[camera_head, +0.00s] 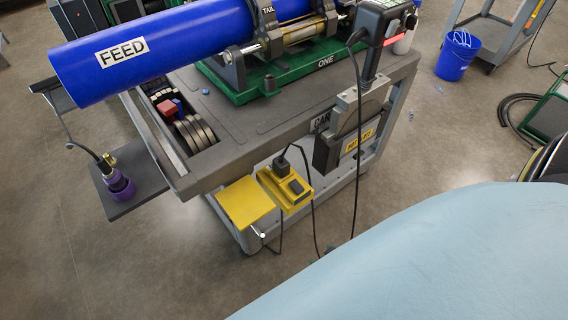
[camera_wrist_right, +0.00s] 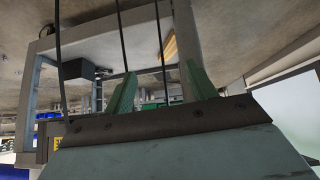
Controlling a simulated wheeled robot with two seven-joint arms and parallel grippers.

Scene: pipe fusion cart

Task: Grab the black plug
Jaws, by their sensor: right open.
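The black plug (camera_head: 283,163) stands upright on the yellow outlet box (camera_head: 299,189) at the front end of the cart. A black cord bends away from its top and hangs down to the right. My right gripper (camera_wrist_right: 160,88) shows in the right wrist view as two green fingers spread apart with nothing between them. Its pale blue arm fills the lower right of the head view, apart from the plug, and its fingertips do not show there. I cannot make out the plug in the right wrist view. My left gripper is not in view.
A yellow flap (camera_head: 245,203) sits left of the outlet box. A long black cable (camera_head: 359,150) hangs beside it from a handheld device (camera_head: 375,35). The blue FEED pipe (camera_head: 160,48) lies on top of the cart (camera_head: 250,125). The floor in front is clear.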

